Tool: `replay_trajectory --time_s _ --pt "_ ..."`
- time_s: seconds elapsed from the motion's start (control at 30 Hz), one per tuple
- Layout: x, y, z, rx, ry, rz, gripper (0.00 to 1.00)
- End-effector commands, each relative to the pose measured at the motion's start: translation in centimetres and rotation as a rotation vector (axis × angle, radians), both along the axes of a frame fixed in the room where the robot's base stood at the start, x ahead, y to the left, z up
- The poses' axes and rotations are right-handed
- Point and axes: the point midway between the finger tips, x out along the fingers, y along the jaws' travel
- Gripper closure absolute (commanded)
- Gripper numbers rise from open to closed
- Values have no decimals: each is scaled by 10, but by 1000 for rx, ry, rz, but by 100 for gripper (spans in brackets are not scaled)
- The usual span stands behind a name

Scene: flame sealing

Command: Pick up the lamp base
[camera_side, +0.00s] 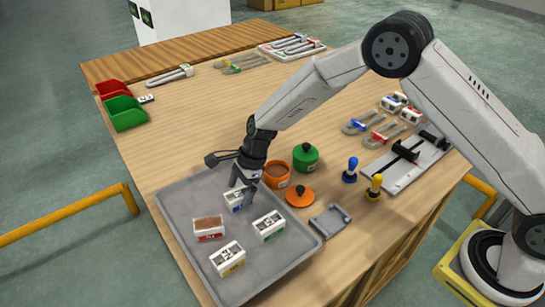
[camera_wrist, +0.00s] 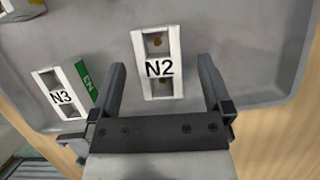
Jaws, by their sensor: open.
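I cannot tell which thing is the lamp base; nothing in view is marked so. My gripper (camera_side: 243,187) is low over the near grey tray (camera_side: 178,197), its jaws apart and empty. In the wrist view, a white block marked N2 (camera_wrist: 157,52) stands between and just ahead of the fingertips, with gaps on both sides. In the side view, the white block with a blue mark (camera_side: 234,203) is under my gripper, partly hidden by it.
Close right stand an orange pot (camera_side: 276,178), a green lidded pot (camera_side: 306,158) and an orange lid (camera_side: 299,196).

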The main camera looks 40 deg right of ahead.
Motion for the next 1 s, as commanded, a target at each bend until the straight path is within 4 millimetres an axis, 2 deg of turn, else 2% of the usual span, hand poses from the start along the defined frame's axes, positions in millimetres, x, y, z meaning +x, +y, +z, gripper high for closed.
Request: replay_trajectory --time_s 0.2,0.73,1.0 --pt "0 6 -15 -1 1 -1 0" --pt "0 6 -16 -1 0 -1 0" --pt "0 6 -16 -1 0 -1 86"
